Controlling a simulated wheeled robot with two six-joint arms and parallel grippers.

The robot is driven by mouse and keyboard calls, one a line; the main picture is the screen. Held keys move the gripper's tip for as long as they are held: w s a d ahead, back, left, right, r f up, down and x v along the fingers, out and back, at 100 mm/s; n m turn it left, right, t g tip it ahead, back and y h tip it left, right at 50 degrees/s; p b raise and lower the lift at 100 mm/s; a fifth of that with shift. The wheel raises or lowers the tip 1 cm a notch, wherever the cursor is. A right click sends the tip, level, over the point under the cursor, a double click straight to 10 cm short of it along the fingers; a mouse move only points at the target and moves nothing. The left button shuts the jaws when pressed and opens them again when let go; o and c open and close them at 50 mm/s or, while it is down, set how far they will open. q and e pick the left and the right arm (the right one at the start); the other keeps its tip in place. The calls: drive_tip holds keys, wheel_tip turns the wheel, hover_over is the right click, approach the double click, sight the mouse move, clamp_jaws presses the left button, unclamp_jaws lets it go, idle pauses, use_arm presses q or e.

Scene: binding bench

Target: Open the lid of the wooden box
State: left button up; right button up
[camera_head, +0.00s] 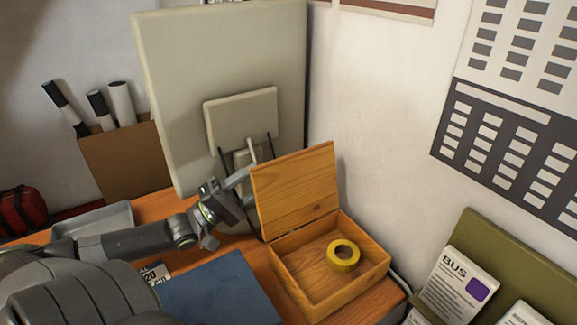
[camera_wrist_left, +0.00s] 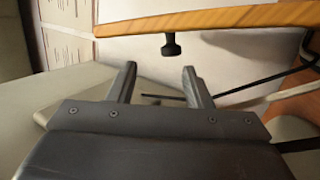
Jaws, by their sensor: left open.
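The wooden box (camera_head: 325,300) stands on the orange bench at the right, its inside open to view. Its lid (camera_head: 295,190) stands raised, roughly upright, at the back left side of the box. In the left wrist view the lid's wooden edge (camera_wrist_left: 225,17) crosses the top, with a dark knob (camera_wrist_left: 171,46) below it. My left gripper (camera_head: 250,165) is beside the lid's left edge; in the wrist view the gripper (camera_wrist_left: 159,70) has its fingers apart with nothing between them, and the knob appears just beyond the tips. My right gripper is not in view.
A yellow tape roll (camera_head: 343,255) lies in the box. A blue book (camera_head: 218,295) lies in front of my left arm. A grey monitor (camera_head: 170,60) stands behind the gripper. A grey tray (camera_head: 100,220) is at left; a green rack (camera_head: 500,260) is at right.

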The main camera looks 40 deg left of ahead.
sight(288, 165)
use_arm(q)
drive_tip(key=x, duration=0.2)
drive_tip(key=f+x, duration=0.1)
drive_tip(key=x, duration=0.5)
drive_tip(key=shift+w+d+f, duration=0.15)
drive_tip(key=shift+w, duration=0.3)
drive_tip(key=shift+c, duration=0.5)
clamp_jaws()
